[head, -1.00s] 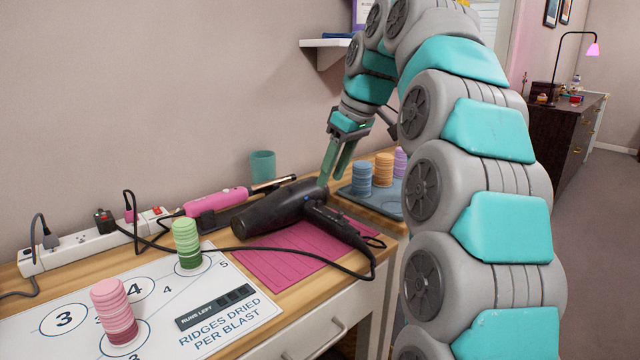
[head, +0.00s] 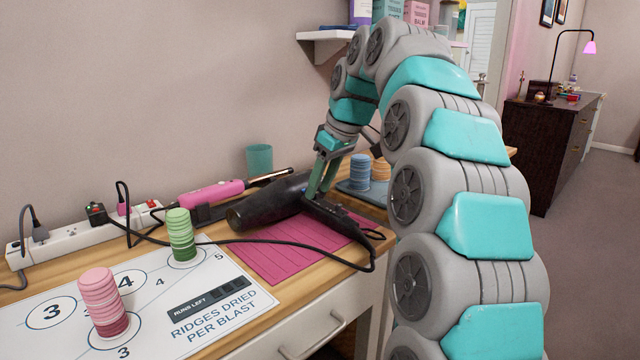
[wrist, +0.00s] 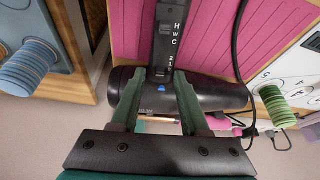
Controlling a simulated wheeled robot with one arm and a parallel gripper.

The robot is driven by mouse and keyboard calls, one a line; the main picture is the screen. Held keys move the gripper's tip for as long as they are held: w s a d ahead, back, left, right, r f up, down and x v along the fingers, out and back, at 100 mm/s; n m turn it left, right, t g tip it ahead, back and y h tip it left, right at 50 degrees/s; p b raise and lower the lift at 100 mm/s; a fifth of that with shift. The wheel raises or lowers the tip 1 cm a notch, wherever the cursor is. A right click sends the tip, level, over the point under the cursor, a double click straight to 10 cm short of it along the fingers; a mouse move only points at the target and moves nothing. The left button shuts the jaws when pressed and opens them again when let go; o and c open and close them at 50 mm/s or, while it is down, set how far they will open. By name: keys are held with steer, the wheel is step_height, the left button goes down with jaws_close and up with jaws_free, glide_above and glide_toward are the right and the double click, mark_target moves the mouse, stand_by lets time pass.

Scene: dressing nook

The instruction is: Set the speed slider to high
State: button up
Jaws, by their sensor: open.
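A black hair dryer (head: 262,206) lies on a pink ridged mat, its handle pointing to the front right. In the wrist view its barrel (wrist: 225,94) runs across the picture and its handle (wrist: 160,45) runs to the top. The handle carries the letters H, W and C and smaller marks nearer the barrel. Small raised switches (wrist: 166,28) show beside them; the speed slider's setting is too small to tell. A blue spot (wrist: 161,88) shows near the barrel. My gripper (head: 314,196) is open above the handle's barrel end, its fingers (wrist: 160,84) on either side; contact is unclear.
The pink mat (head: 270,258) has a cord crossing it. Green (head: 180,235) and pink (head: 100,300) ridged stacks stand on a printed board. Blue and orange stacks (head: 360,172) stand on a tray behind. A pink styling tool (head: 210,194), cup (head: 259,158) and power strip (head: 75,238) line the wall.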

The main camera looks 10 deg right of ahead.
steer(key=shift+w+f, duration=0.1)
steer(key=shift+f, duration=0.1)
jaws_close()
stand_by(0.3)
